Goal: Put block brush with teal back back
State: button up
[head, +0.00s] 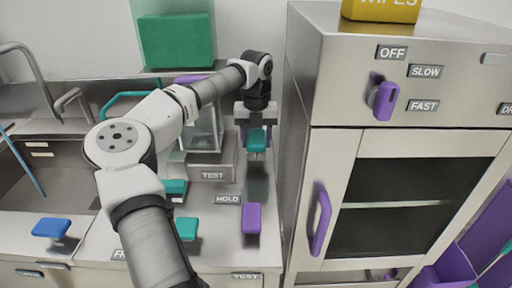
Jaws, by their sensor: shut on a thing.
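My gripper (257,122) is at the far end of the counter, beside the tall steel cabinet. It is shut on a block brush with a teal back (257,134), with pale bristles under the back. The brush hangs upright with its bristles down; I cannot tell whether they touch anything below. Another teal-backed block (187,228) lies on the front counter, and one more teal piece (175,187) is partly hidden by my arm. A purple block (251,219) lies near the "HOLD" label (227,199).
The cabinet (304,140), with a purple handle (320,218), closes off the right. A sink (30,175) and a blue block (51,228) are at left. A green box (177,40) sits high behind.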

aim_at(256, 136)
jog(key=shift+f, duration=1.7)
jog(key=shift+f, duration=0.2)
jog(key=o, duration=0.7)
jog(key=shift+r, duration=0.1)
notch_tip(256, 136, up, 12)
jog(key=shift+r+b, duration=0.1)
jog(key=shift+b, duration=0.4)
